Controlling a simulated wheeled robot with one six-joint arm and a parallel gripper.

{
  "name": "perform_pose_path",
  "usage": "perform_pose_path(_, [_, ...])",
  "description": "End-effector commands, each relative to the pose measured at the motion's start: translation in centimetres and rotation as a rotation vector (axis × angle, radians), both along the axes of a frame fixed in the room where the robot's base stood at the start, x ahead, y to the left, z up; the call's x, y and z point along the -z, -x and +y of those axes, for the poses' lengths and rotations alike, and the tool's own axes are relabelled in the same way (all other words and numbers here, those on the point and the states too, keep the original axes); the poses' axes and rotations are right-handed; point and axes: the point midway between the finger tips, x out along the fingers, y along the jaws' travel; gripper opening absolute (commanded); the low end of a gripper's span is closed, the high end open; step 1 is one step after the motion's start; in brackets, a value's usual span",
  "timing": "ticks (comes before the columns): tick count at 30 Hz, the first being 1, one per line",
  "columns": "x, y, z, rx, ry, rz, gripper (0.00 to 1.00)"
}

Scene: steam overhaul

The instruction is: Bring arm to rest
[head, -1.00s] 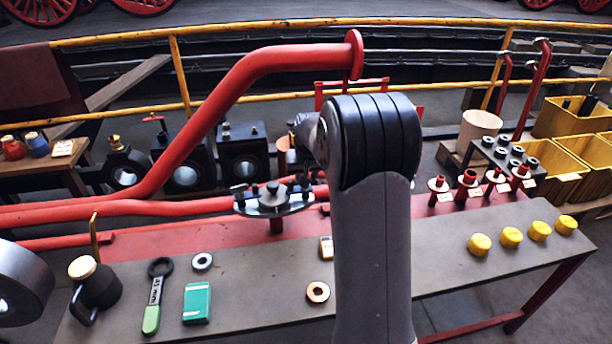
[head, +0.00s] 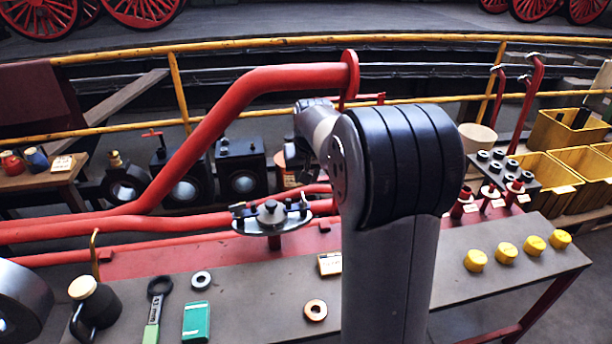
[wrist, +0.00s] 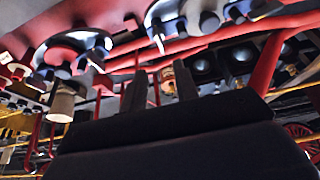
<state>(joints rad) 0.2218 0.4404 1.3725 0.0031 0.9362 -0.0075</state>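My arm (head: 390,230) rises from the bottom of the head view and bends away at a dark ribbed elbow. A grey link (head: 318,125) points to the back left. The wrist view is tilted and looks past the fingers at red pipes and round metal parts.
The grey bench (head: 250,310) holds a green box (head: 196,321), a green-handled wrench (head: 154,318), an oil can (head: 95,305), rings and several yellow caps (head: 506,253). A large red pipe (head: 225,115) with an end flange rises left of my arm. A yellow rail (head: 300,42) runs behind.

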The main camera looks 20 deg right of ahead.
Motion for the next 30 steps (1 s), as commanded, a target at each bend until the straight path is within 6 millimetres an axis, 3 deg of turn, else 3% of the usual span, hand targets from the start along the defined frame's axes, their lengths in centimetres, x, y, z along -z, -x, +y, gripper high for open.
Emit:
perform_pose_path(5, [0.1, 0.0, 0.0, 0.000, 0.000, 0.000, 0.29])
perform_pose_path(10, [1.5, -0.5, -0.1, 0.000, -0.001, 0.003, 0.29])
perform_pose_path(25, [10.6, -4.1, -0.9, -0.001, 0.000, 0.003, 0.29])
perform_pose_path(30, [10.2, -4.1, -1.0, -0.074, -0.001, -0.001, 0.29])
